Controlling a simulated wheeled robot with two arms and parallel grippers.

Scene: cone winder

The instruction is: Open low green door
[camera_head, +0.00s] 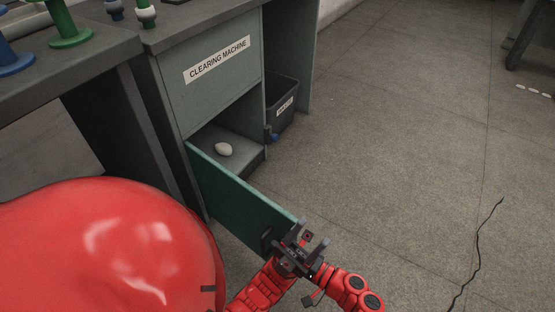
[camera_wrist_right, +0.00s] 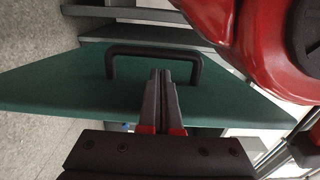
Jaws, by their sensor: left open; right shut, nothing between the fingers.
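The low green door (camera_head: 235,192) stands swung out from the cabinet, and the compartment behind it shows. Its dark handle (camera_head: 268,240) is near the door's outer end. In the right wrist view the door (camera_wrist_right: 60,85) fills the middle, with the black bar handle (camera_wrist_right: 150,49) on its face.
The grey cabinet (camera_head: 215,85) carries a "CLEARING MACHINE" label. A dark bin (camera_head: 282,103) stands beside it. The floor between is clear.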

